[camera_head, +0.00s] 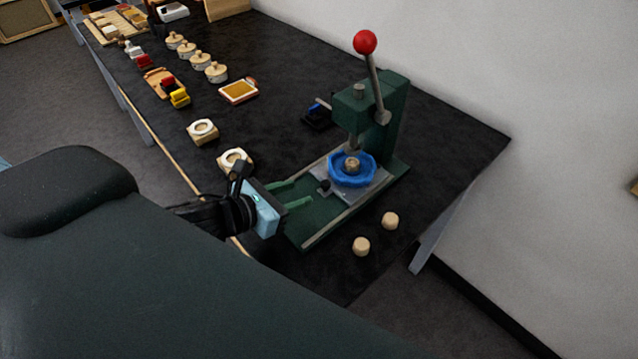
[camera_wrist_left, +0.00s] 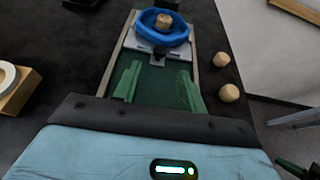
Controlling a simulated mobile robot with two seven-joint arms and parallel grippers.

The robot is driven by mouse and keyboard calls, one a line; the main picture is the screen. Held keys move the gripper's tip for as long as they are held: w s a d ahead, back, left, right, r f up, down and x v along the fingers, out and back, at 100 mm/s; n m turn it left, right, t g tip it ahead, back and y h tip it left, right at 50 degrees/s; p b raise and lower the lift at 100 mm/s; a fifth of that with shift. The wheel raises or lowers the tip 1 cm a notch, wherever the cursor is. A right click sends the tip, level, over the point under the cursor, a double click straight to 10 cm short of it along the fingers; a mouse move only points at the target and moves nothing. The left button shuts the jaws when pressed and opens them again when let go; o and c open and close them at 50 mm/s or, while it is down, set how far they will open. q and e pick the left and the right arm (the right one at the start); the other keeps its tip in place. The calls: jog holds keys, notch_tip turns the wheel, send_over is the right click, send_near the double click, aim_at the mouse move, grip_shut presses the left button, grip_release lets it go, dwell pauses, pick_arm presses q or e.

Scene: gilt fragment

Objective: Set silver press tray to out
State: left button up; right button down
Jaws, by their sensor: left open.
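The silver press tray (camera_head: 365,188) sits on the rails of the green press (camera_head: 384,110), under the ram. A blue ring (camera_head: 353,169) rests on the tray with a wooden piece (camera_head: 352,162) in its middle. A small dark knob (camera_head: 324,186) stands at the tray's front edge. My left gripper (camera_head: 296,194) is open over the front of the press base, its green fingers pointing at the knob but apart from it. In the left wrist view the knob (camera_wrist_left: 158,55) lies ahead, between and beyond the fingertips (camera_wrist_left: 159,76).
Two wooden plugs (camera_head: 390,221) (camera_head: 361,246) lie on the dark table right of the press base. The press lever with a red ball (camera_head: 365,42) is raised. Wooden blocks with white rings (camera_head: 235,160) stand left. Toy vehicles and round wooden pieces are farther back.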

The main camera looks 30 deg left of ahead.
aim_at(323, 185)
pick_arm(q)
jog(key=x, duration=0.7)
jog(key=shift+w+d, duration=0.1)
jog(key=shift+w, duration=0.15)
grip_shut()
